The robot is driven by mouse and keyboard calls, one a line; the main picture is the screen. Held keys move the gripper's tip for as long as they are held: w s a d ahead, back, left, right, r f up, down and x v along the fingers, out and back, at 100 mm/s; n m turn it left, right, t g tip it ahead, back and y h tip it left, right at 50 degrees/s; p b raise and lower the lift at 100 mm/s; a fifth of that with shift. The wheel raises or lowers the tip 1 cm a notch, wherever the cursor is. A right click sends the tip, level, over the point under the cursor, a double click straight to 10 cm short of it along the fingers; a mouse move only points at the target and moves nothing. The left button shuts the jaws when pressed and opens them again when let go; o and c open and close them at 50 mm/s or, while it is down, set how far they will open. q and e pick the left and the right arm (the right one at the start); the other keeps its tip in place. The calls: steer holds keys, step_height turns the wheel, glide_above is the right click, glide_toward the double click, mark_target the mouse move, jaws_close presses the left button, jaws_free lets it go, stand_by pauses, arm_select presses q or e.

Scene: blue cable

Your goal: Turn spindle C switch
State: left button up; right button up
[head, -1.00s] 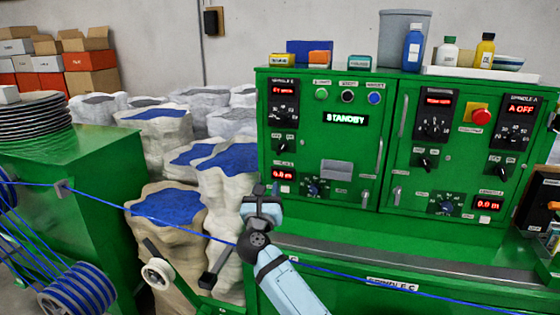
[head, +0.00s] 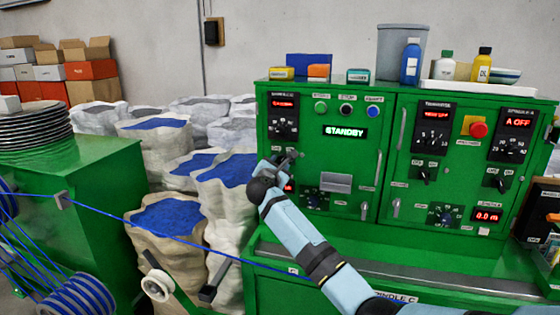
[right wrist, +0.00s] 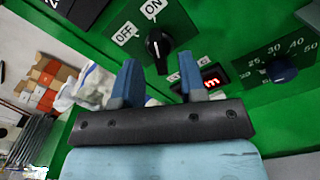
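In the right wrist view a black rotary switch (right wrist: 158,44) sits on the green panel, with white OFF and ON labels beside it. I cannot tell for sure which label it points to. My right gripper (right wrist: 159,72) is open and empty, its two blue fingers apart, with the switch just beyond and between the fingertips. In the head view my right gripper (head: 283,161) is at the left side of the green cabinet (head: 390,165), below the left dial (head: 283,128), and hides the switch there. My left gripper is not in view.
Right of the switch in the wrist view are a red digital display (right wrist: 212,80) and a numbered knob (right wrist: 281,70). A blue cable (head: 180,234) runs across in front of the cabinet, behind my right arm. Sacks of blue pellets (head: 165,215) stand left of the cabinet.

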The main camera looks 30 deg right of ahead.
steer(key=shift+x, duration=1.2)
jaws_close()
